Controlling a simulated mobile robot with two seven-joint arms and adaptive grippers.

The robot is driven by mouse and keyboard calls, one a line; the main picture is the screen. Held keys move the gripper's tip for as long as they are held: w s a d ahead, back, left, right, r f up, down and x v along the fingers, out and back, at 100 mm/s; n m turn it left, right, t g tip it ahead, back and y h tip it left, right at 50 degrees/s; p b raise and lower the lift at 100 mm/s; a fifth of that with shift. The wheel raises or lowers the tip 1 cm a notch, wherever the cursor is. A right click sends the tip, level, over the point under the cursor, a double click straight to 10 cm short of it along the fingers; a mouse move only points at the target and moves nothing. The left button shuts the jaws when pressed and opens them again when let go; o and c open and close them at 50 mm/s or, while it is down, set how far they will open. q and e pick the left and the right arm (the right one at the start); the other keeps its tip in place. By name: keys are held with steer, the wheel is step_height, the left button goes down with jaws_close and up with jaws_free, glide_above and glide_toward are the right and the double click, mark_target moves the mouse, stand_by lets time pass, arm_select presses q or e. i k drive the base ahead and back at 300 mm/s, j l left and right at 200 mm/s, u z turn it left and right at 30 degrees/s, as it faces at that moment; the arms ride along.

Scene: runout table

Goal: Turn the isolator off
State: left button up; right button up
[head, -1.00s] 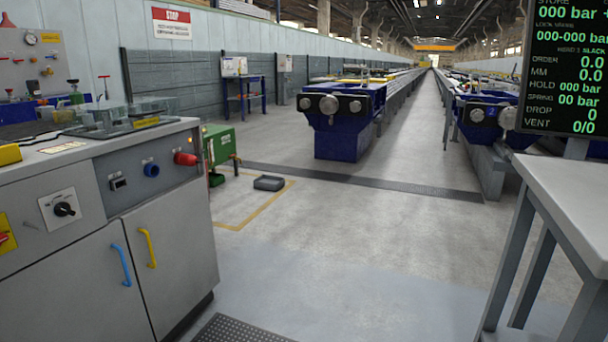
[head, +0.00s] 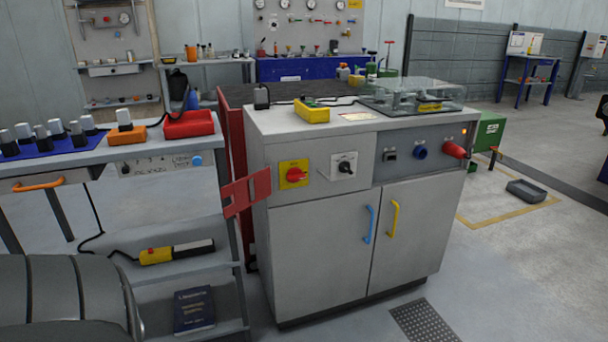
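The isolator (head: 294,174) is a red rotary handle on a yellow plate, on the upper left front of the grey cabinet (head: 320,245). Its handle looks roughly level, but it is too small to read any position marks. A black rotary switch (head: 344,167) on a white plate sits just to its right. Neither of my grippers shows in the head view.
A red flat bracket (head: 247,192) stands out left of the cabinet, near the isolator. A shelf trolley (head: 160,150) stands further left. A yellow box (head: 311,112) sits on the cabinet top. The floor (head: 510,285) to the right is mostly clear.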

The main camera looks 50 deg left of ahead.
mark_target(294, 175)
steer(key=u, duration=1.55)
steer(key=i+l+z, duration=0.1)
steer(key=i+z, duration=0.2)
steer(key=z, duration=0.2)
steer(key=i+z, duration=0.25)
steer(key=z, duration=0.25)
